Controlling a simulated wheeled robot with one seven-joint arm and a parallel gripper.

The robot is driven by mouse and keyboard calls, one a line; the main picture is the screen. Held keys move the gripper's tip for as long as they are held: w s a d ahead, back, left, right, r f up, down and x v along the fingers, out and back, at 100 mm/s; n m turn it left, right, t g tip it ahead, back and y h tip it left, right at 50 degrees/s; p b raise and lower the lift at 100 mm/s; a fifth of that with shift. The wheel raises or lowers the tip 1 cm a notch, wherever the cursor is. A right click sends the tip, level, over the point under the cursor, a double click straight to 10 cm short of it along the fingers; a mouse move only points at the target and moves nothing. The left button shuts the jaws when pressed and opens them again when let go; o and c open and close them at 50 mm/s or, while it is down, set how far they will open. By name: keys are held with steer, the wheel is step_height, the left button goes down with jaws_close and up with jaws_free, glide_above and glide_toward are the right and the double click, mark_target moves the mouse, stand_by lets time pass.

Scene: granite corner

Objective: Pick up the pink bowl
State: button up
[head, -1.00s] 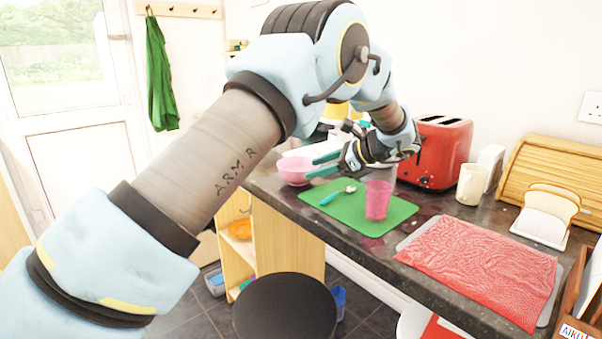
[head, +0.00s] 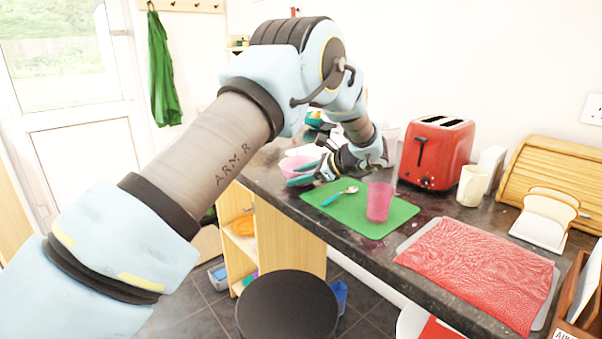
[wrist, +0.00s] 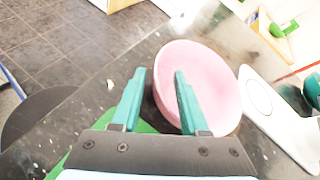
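The pink bowl (head: 291,161) stands upright on the dark worktop, left of the green board; my gripper partly covers it in the head view. In the wrist view the bowl (wrist: 205,75) looks empty. My gripper (head: 296,174) is open at its near side. In the wrist view my gripper (wrist: 160,72) has its right finger over the bowl's inside and its left finger outside, with the left rim between them. I cannot tell whether either finger touches the bowl.
The green board (head: 345,215) holds a spoon (head: 340,195) and a pink cup (head: 379,201). A red toaster (head: 436,152) and a cream mug (head: 472,185) stand behind. A white object (wrist: 280,115) lies close right of the bowl. A black round stool (head: 287,305) stands below.

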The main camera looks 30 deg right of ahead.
jaws_close()
stand_by(1.1)
